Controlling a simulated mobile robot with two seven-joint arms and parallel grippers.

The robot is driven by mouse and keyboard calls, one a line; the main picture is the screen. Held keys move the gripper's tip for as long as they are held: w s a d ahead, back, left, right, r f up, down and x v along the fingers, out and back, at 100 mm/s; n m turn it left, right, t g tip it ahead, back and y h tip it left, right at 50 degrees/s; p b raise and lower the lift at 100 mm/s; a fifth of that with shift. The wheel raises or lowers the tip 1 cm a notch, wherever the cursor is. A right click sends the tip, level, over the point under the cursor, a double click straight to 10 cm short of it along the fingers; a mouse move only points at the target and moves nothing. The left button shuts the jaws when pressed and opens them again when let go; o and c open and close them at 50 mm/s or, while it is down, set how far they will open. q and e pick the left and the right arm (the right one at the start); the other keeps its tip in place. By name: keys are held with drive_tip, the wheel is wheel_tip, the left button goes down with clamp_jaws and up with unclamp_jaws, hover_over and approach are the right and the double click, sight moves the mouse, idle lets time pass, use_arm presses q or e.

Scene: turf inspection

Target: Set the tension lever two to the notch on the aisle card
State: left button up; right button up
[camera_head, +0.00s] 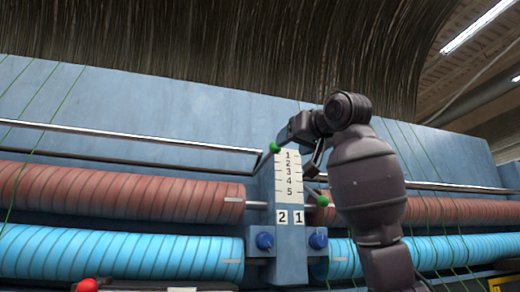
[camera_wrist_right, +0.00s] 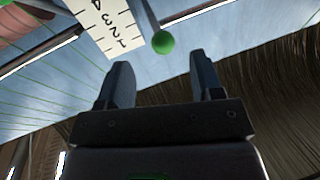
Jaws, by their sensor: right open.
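A blue post holds a white scale (camera_head: 288,175) numbered 1 to 5 from top to bottom, with labels 2 (left) and 1 (right) below. Lever two's green knob (camera_head: 274,147) is left of the scale, level with about 1. Lever one's green knob (camera_head: 322,200) is lower right, just below 5. My right gripper (camera_head: 314,160) is open at the scale's upper right. In the wrist view the scale (camera_wrist_right: 112,25) appears inverted, and a green knob (camera_wrist_right: 162,42), apparently lever two's, is just beyond the open, empty fingers (camera_wrist_right: 160,72). No aisle card is readable.
Red rolls (camera_head: 120,192) and light blue rolls (camera_head: 120,252) flank the post. A red object (camera_head: 87,285) shows at the bottom edge.

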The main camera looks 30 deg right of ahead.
sight(277, 152)
drive_tip(key=w+p, duration=0.1)
drive_tip(key=w, duration=0.1)
drive_tip(key=w+r+p, duration=0.1)
drive_tip(key=w, duration=0.2)
drive_tip(key=w+r+p, duration=0.1)
drive_tip(key=w, duration=0.1)
drive_tip(key=shift+w+d, duration=0.15)
drive_tip(key=shift+w, duration=0.2)
use_arm(q)
drive_tip(key=shift+s+a+r+g+p, duration=0.35)
drive_tip(key=shift+s+r, duration=0.25)
drive_tip(key=shift+r, duration=0.15)
use_arm(e)
drive_tip(key=shift+w, duration=0.55)
drive_tip(key=shift+c, duration=0.2)
clamp_jaws()
use_arm(q)
drive_tip(key=shift+w, duration=0.1)
use_arm(e)
drive_tip(key=shift+f, duration=0.1)
